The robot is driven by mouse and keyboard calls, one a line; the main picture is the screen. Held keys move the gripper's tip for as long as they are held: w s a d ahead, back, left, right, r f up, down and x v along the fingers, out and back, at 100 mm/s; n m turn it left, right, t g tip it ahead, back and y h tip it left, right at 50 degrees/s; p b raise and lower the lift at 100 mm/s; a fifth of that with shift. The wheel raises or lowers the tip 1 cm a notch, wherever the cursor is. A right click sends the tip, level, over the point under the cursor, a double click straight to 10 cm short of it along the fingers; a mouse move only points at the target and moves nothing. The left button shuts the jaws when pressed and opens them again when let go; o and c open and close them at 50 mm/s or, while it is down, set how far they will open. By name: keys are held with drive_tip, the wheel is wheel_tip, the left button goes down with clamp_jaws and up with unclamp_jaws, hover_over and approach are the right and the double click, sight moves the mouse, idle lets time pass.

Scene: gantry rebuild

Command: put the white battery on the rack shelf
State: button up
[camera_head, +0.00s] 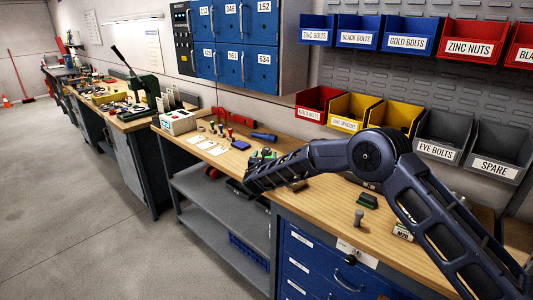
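I cannot pick out the white battery for certain. A small pale block with dark markings (403,231) lies on the bench at the right, partly beside my arm, too small to identify. A grey open shelf (212,190) sits under the wooden bench, left of the blue drawers; whether it is the rack shelf I cannot tell. My arm reaches in from the lower right, and my gripper (256,184) is at its left end, over the bench's front edge. Its fingers are too dark and small to show whether they are open or hold anything.
The wooden bench (345,217) carries a white box (178,122), a blue screwdriver-like tool (264,137), a dark green block (368,201) and a grey post (358,218). Labelled bins (354,112) hang on the wall behind. Blue drawers (303,262) stand below.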

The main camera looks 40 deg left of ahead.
drive_tip(key=shift+o, duration=0.4)
drive_tip(key=v, duration=0.7)
drive_tip(key=shift+w+a+f, duration=0.1)
drive_tip(key=shift+w+f, duration=0.05)
drive_tip(key=shift+f, duration=0.05)
drive_tip(key=shift+w+a+r, duration=0.15)
drive_tip(key=shift+w+r, duration=0.05)
drive_tip(key=shift+w, duration=0.2)
drive_tip(key=x, duration=0.5)
drive_tip(key=shift+w, duration=0.1)
drive_tip(key=shift+x, duration=2.75)
drive_tip(key=shift+a, duration=0.1)
drive_tip(key=c, duration=1.4)
